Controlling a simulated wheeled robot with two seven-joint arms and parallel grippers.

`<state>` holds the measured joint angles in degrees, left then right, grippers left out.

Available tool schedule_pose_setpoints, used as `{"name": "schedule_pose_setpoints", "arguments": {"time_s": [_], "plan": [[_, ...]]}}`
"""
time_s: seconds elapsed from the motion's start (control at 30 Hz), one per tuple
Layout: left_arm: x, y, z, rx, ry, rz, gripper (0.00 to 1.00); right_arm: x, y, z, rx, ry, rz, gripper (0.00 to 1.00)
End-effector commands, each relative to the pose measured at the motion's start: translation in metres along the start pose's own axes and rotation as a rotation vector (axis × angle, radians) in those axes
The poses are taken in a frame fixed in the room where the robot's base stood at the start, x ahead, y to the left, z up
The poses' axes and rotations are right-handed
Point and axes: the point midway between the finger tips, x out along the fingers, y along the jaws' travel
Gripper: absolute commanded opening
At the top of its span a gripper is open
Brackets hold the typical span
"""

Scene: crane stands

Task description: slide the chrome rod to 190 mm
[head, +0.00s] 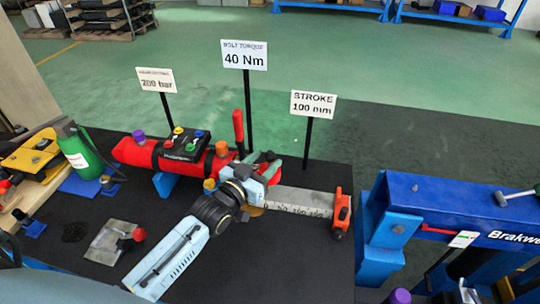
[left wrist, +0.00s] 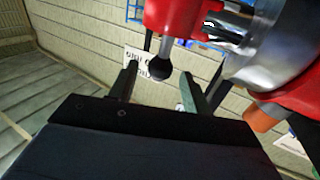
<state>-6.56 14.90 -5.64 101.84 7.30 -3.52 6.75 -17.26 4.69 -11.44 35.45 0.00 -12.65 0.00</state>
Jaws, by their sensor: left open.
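A red cylinder (head: 135,152) lies across the black mat, with a grey scale strip (head: 300,201) to its right and an orange end piece (head: 341,212) at the strip's far end. The chrome rod is hidden behind my left gripper (head: 264,161) in the head view. In the left wrist view a shiny chrome part (left wrist: 232,28), likely the rod, shows at upper right. My left gripper is open, at the cylinder's right end. In the wrist view a black ball knob (left wrist: 159,67) under a red part appears between its fingers; contact cannot be told. My right gripper is out of view.
Signs on posts stand behind the cylinder, including 40 Nm (head: 244,57) and STROKE 100 mm (head: 312,104). A green bottle (head: 80,152) is at left. A metal plate with a red knob (head: 112,240) lies in front. A blue press (head: 440,200) stands at right.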

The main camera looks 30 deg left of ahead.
Motion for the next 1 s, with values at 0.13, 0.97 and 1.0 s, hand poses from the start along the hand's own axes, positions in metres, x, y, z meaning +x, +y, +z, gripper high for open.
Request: {"name": "schedule_pose_setpoints", "arguments": {"time_s": [0.13,0.97,1.0], "plan": [[0.02,0.0,0.0,0.0,0.001,0.001,0.48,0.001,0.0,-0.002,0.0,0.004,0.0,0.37],[0.03,0.001,0.0,0.0,0.0,0.001,0.0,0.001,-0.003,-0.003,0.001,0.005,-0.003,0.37],[0.03,0.001,0.0,0.0,0.0,0.001,0.0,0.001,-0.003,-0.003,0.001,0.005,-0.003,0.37]]}}
